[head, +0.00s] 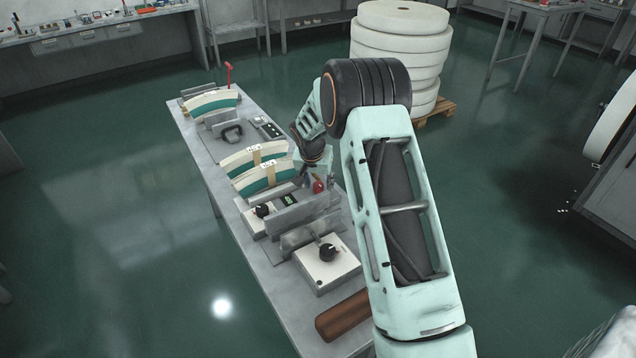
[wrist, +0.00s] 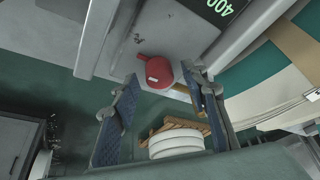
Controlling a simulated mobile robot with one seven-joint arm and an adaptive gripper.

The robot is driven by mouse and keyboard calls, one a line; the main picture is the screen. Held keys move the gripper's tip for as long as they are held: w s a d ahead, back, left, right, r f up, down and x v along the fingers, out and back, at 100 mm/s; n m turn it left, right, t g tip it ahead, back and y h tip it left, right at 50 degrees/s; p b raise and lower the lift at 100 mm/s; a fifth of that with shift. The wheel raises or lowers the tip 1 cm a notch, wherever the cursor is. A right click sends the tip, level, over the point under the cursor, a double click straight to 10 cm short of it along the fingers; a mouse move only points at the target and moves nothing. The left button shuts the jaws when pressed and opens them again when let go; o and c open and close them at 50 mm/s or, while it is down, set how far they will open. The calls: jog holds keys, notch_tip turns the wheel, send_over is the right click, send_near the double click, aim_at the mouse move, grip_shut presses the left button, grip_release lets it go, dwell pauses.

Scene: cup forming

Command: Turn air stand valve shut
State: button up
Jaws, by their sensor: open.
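A red valve handle (wrist: 155,70) shows in the wrist view, on a pale grey panel beside a dark display reading 400. It also shows in the head view as a small red knob (head: 318,187) at the table's right side. My gripper (wrist: 160,100) is open, with a blue-grey padded finger on either side of the picture and the red handle seen between them. I cannot tell how far the handle is from the fingertips, and no contact is visible. In the head view my arm hides most of the gripper.
The long grey table (head: 215,165) carries curved white-and-green pieces (head: 255,170), a white box with a black knob (head: 325,262) and a brown roll (head: 343,316). A red upright piece (head: 229,75) stands at its far end. A stack of white discs (head: 400,20) stands behind. Floor left is clear.

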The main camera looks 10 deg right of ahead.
grip_shut()
jog(key=shift+n, duration=0.4)
jog(key=n, duration=0.1)
jog(key=n+y, duration=0.1)
jog(key=shift+d+n+b, duration=0.2)
jog(key=shift+n+b, duration=0.1)
jog(key=shift+b, duration=0.1)
jog(key=n+y, duration=0.1)
jog(key=n, duration=0.1)
jog(key=n+y, duration=0.1)
jog(key=n, duration=0.2)
jog(key=shift+d+y, duration=0.1)
jog(key=shift+y, duration=0.2)
jog(key=n+g+y, duration=0.1)
jog(key=n, duration=0.4)
jog(key=shift+f+b, duration=0.15)
jog(key=shift+b, duration=0.25)
jog(key=shift+w+d+n+g+y+b, duration=0.1)
jog(key=shift+n+g+y+b, duration=0.25)
jog(key=shift+n, duration=0.8)
jog(key=shift+n+g+y+b, duration=0.25)
jog(key=shift+n+g+b, duration=0.1)
jog(key=shift+n, duration=0.8)
